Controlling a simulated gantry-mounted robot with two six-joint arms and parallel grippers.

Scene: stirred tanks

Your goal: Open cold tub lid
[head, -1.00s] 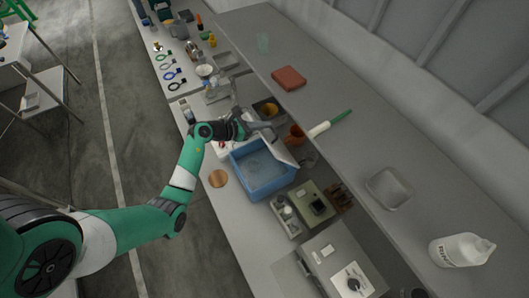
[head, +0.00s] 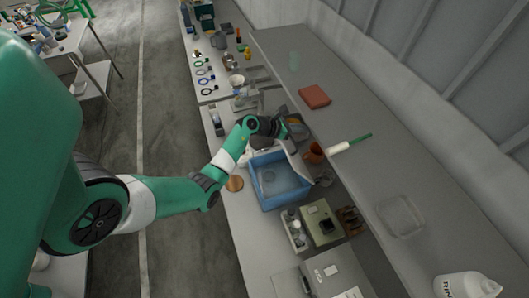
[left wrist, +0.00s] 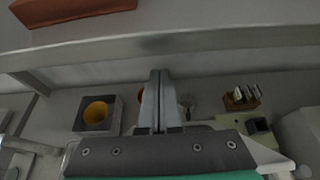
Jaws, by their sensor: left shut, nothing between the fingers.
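The blue cold tub (head: 280,192) stands on the bench in the head view. Its top is uncovered, and pale liquid shows inside. A whitish lid (head: 300,164) stands raised along the tub's far right side; its exact angle is hard to tell. My left gripper (head: 297,132) is beyond the tub's upper edge, near the lid's upper end. In the left wrist view its two fingers (left wrist: 158,88) are together and empty. Any contact with the lid cannot be told. My right gripper is in neither view.
A long shelf (head: 350,185) runs above the back of the bench, carrying a red-brown block (head: 314,97). A grey box with a yellow bowl (left wrist: 96,112) is left of my fingers. An orange-brown cup (head: 314,153) and a green-grey device (head: 320,224) stand near the tub.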

